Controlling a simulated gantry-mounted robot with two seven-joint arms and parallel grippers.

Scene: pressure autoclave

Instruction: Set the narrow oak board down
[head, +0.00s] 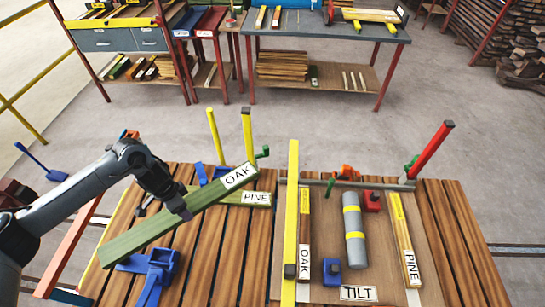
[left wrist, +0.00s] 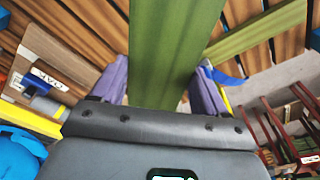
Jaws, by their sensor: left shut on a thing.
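A long green board labelled OAK (head: 150,225) is held by my left gripper (head: 183,210), slanting from lower left to upper right above the slatted table. In the left wrist view the green board (left wrist: 175,45) runs between the two purple fingers of my left gripper (left wrist: 158,88), which is shut on it. A green board labelled PINE (head: 232,197) lies on the slats, partly hidden behind the held board. The left wrist view also shows a second green board (left wrist: 258,30) beyond the fingers. My right gripper is not in view.
A blue clamp (head: 152,270) sits on the slats at the front left. A yellow bar (head: 291,215) edges a panel holding thin boards marked OAK (head: 305,240) and PINE (head: 402,235), a grey cylinder (head: 354,230) and a TILT sign (head: 362,293). Yellow posts (head: 247,135) rise at the far edge.

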